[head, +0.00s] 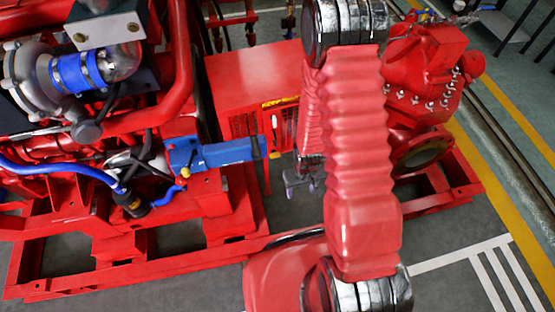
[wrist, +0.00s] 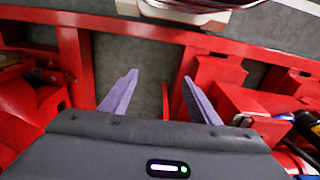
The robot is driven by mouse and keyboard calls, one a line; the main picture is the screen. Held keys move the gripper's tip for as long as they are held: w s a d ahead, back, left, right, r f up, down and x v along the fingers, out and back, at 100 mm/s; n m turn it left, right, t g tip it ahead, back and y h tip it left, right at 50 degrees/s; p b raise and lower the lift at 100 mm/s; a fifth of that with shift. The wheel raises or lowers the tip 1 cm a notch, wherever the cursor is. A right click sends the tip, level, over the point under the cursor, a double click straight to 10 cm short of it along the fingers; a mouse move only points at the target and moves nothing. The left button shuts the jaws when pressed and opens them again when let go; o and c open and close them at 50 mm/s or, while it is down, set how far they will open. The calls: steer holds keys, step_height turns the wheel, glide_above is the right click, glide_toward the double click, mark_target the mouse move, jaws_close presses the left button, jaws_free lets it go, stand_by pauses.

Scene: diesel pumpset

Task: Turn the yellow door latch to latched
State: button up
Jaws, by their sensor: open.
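A red box-shaped cabinet (head: 250,75) with mesh panels stands in the middle of the head view. A yellow strip (head: 281,101) runs along its upper edge. A small yellow piece (head: 275,155) shows low beside the cabinet, near the end of a blue bar; it may be the door latch, but I cannot tell for sure. My gripper (head: 302,182) is partly hidden behind my arm, just right of and below that piece. In the wrist view, my gripper (wrist: 160,78) has its two purple fingers spread apart, with nothing held. The latch cannot be made out there.
A blue bar (head: 228,152) reaches from the engine toward the cabinet. The red base frame (head: 150,277) lies below, and crosses the wrist view. A red pump (head: 425,75) stands right of my arm. Grey floor shows at lower right.

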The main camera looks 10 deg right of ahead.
mark_target(275, 156)
step_height(275, 156, down, 16)
steer(key=a+t, duration=0.2)
steer(key=t, duration=0.3)
steer(key=w+r+t+y, duration=0.1)
steer(key=w+r+t, duration=0.7)
steer(key=w, duration=0.1)
steer(key=shift+w+a+r+n, duration=0.2)
steer(key=shift+r+n, duration=0.1)
steer(key=shift+n, duration=0.1)
steer(key=x, duration=1.3)
steer(key=shift+w+a+f, duration=0.1)
steer(key=shift+w+f, duration=0.05)
steer(key=shift+w, duration=0.2)
